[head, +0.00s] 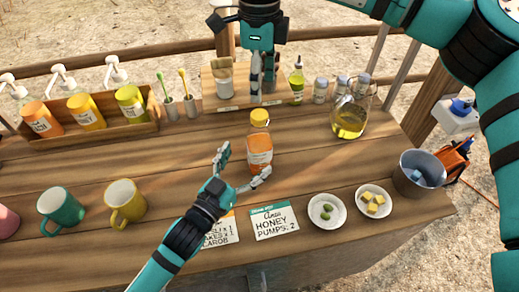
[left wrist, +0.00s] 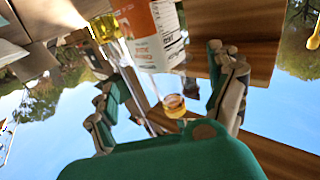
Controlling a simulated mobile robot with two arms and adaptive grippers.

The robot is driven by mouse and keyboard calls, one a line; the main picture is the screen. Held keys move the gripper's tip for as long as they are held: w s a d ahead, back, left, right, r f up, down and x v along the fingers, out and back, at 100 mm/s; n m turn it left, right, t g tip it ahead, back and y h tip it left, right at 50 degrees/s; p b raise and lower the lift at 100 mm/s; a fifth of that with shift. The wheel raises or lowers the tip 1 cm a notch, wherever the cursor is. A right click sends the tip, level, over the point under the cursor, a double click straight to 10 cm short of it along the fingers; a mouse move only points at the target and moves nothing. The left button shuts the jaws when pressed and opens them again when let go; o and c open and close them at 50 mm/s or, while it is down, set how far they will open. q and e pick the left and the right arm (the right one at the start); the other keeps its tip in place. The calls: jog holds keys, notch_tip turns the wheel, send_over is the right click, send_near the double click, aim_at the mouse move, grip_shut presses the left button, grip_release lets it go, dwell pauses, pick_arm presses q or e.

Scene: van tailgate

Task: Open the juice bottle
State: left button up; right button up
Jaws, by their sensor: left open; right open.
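The juice bottle (head: 259,156) stands upright on the wooden counter. It has orange contents, a pale label and a yellow cap (head: 260,116). My left gripper (head: 246,164) is open low at the bottle, with one finger on its left and the other in front of its base. In the left wrist view the bottle (left wrist: 155,35) appears inverted between the spread fingers; contact cannot be told. My right gripper (head: 262,88) is open, pointing down above and behind the bottle, apart from the cap.
A wooden rack with a jar (head: 222,82) stands behind my right gripper. Pump bottles (head: 85,110) fill a crate at left. A glass jug (head: 350,118) is at right. Mugs (head: 124,204), order cards (head: 273,221) and small dishes (head: 327,211) line the front.

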aim_at(261, 142)
pick_arm(q)
jog(key=x, duration=0.7)
jog(key=shift+w+d, duration=0.15)
jog(key=shift+w, duration=0.1)
